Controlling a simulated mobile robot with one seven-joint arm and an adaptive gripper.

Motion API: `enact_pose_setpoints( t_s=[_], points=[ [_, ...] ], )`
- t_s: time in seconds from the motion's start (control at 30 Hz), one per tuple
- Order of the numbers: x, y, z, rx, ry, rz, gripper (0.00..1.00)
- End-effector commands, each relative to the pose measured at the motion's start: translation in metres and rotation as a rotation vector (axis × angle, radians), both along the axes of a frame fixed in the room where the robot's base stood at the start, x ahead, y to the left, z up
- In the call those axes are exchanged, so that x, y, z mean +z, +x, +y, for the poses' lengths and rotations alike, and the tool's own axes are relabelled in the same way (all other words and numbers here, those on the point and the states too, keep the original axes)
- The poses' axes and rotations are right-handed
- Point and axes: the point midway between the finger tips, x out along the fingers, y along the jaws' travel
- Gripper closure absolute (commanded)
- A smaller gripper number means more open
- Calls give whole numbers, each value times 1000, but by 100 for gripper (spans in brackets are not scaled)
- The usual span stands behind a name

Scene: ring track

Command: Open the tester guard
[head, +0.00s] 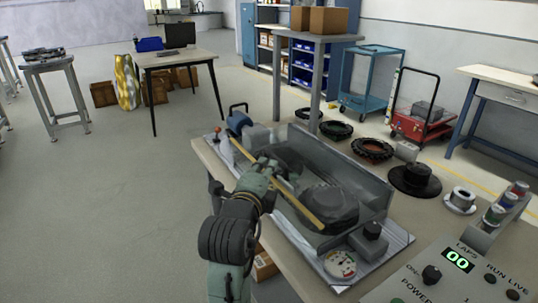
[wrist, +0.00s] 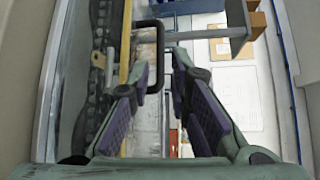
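The tester stands on a bench in the head view. Its guard (head: 359,172) has clear walls, and a yellow bar (head: 290,195) runs slantwise along its near side. The guard appears down, over grey and dark parts. My gripper (head: 271,163) is at the near side of the tester, close to the yellow bar. In the wrist view my gripper (wrist: 160,68) shows its two fingers apart with a gap. A black loop handle (wrist: 162,45) appears at the left fingertip, beside the yellow bar (wrist: 126,45); I cannot tell whether they touch. A dark chain-like part shows at left.
A control box with a green display (head: 458,260) stands at the front right. A red-topped lever (head: 218,131) is at the tester's far left. A black domed ring (head: 415,179) and a white spool (head: 461,199) lie right of it.

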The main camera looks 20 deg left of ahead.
Motion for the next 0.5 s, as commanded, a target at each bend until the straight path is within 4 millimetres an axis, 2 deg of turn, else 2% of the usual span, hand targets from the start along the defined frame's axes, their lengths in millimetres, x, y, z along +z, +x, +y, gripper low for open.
enact_pose_setpoints(
  t_s=[0.3,0.5],
  points=[
    [-5,60,8,1,-3,2,82],
    [-10,84,12,2,-2,0,82]
  ],
)
